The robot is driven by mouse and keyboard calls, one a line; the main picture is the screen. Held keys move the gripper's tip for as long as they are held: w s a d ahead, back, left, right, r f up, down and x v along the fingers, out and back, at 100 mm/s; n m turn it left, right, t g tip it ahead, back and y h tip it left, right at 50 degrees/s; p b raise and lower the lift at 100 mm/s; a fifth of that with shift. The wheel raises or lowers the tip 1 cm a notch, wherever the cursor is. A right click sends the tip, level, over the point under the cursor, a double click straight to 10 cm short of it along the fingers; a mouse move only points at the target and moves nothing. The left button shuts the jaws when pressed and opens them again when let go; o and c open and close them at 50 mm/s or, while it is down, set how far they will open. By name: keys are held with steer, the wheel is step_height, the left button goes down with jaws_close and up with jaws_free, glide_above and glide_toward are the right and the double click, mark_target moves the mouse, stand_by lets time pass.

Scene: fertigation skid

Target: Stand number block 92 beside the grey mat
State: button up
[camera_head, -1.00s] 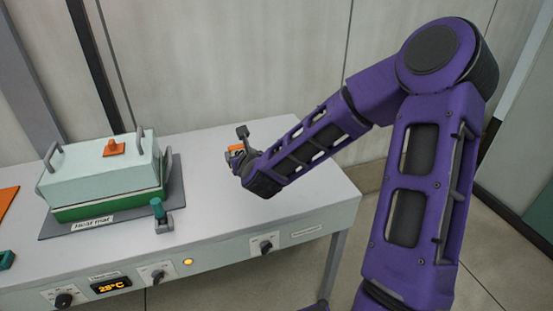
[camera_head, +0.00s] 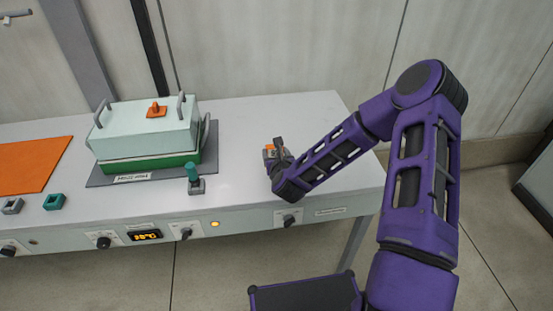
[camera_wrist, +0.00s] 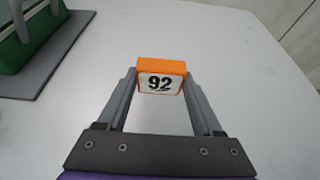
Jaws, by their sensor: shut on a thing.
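Number block 92 (camera_wrist: 160,84) is orange with a white face reading "92", upright in the wrist view. My gripper (camera_wrist: 160,80) is shut on it, one finger at each side.
A small grey holder with a teal-topped peg (camera_head: 194,180) stands at the mat's front right corner. The pale lidded box (camera_head: 145,130) covers most of the mat. An orange mat (camera_head: 35,165) lies far left. The white bench top (camera_head: 240,120) between mat and block is clear.

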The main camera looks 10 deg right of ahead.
steer(key=shift+f+b, duration=0.4)
steer(key=shift+f, duration=1.3)
steer(key=o, duration=1.3)
steer(key=shift+r, duration=0.1)
steer(key=shift+o, duration=0.2)
steer(key=shift+r, duration=0.15)
steer(key=shift+r+p, duration=0.2)
steer(key=shift+p, duration=0.25)
steer(key=v, duration=1.2)
steer(key=shift+f, duration=0.1)
